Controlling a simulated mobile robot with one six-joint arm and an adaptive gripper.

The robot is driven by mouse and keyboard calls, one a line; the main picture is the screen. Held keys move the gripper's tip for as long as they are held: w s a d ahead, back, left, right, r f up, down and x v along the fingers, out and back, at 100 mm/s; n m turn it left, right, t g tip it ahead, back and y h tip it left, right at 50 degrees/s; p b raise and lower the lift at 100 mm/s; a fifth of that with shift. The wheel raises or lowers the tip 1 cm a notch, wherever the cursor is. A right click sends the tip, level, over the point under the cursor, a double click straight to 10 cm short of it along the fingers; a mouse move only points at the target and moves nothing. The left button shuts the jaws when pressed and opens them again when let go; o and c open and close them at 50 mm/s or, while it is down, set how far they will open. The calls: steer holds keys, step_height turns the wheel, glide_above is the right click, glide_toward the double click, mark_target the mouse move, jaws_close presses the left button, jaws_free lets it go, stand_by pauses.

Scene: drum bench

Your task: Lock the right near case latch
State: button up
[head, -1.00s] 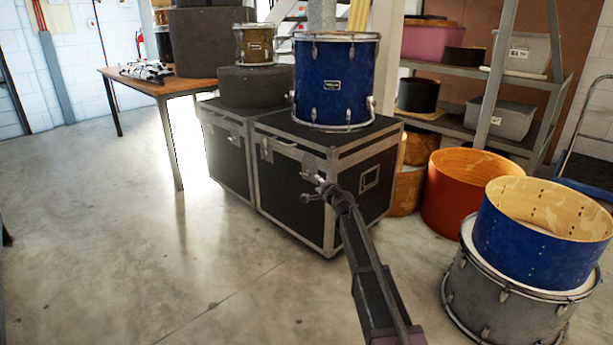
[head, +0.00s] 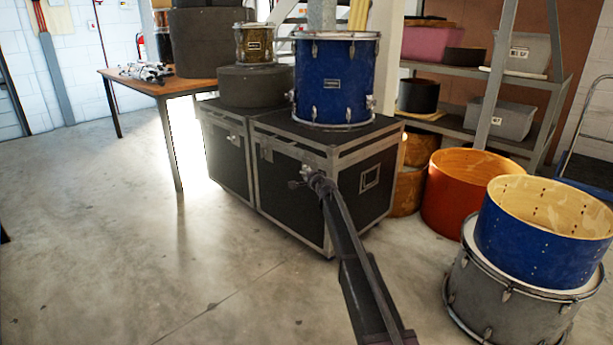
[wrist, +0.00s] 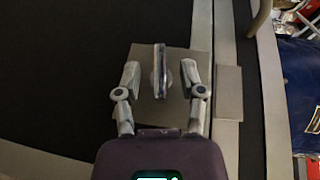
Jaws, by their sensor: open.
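The black flight case (head: 283,205) with silver edging stands on the floor; its dark front panel fills the left of the wrist view (wrist: 60,70). In the wrist view a metal latch (wrist: 160,72) stands out edge-on from a square grey plate (wrist: 200,62). My gripper (wrist: 160,76) is open, with one finger on each side of the latch and a visible gap to both. In the head view my gripper (head: 303,178) is at the upper front of the case, near its right end, and covers the latch. I cannot tell whether the latch is locked.
A blue drum (head: 334,85) stands on the case lid. Another latch (head: 266,150) sits further left on the front. A second case (head: 228,160) is close on the left. An orange drum shell (head: 455,200) and stacked drums stand to the right. The floor in front is clear.

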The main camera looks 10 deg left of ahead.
steer(key=shift+w+a, duration=0.3)
steer(key=shift+w, duration=0.15)
jaws_close()
steer(key=shift+d, duration=0.3)
steer(key=shift+a, duration=0.15)
